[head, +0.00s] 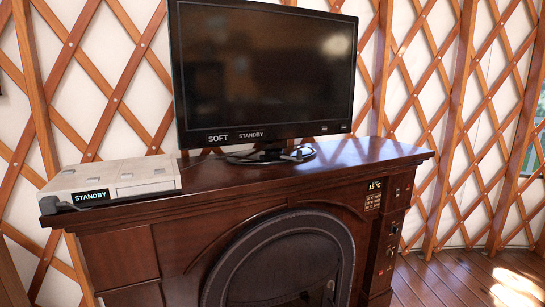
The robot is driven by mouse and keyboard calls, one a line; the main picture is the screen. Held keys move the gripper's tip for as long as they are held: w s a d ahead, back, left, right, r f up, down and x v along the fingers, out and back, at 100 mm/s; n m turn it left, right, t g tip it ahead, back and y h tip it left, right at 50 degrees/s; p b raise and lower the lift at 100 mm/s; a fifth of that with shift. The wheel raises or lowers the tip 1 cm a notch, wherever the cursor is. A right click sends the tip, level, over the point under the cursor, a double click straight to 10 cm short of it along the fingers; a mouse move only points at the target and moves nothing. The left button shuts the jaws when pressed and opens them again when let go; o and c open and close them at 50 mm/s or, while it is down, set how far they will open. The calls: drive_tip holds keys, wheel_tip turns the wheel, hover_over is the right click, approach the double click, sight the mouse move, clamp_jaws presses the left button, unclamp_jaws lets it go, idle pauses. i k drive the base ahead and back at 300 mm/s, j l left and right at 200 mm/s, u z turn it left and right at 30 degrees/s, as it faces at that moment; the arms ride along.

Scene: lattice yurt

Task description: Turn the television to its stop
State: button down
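The television (264,72) is a flat dark screen in a black frame, standing upright on a small stand (270,155) on top of the dark wooden mantel. Its screen is dark, and its lower edge bears the words "SOFT" and "STANDBY". Its face points toward me, turned slightly to one side. Its top edge is cut off by the frame. My gripper is not in view, and nothing is seen touching the television.
The brown fireplace cabinet (120,258) has a dark arched opening (285,262) and small controls on its right side. A pale box (118,177) with a "STANDBY" display lies at the mantel's left end. The mantel's right end is clear. A lattice wall (420,100) stands behind.

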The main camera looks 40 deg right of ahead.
sight(288, 73)
drive_tip(key=i+j, duration=0.3)
drive_tip(key=i, duration=0.15)
drive_tip(key=i+j+u, duration=0.15)
drive_tip(key=i, duration=0.25)
drive_tip(key=j, duration=0.1)
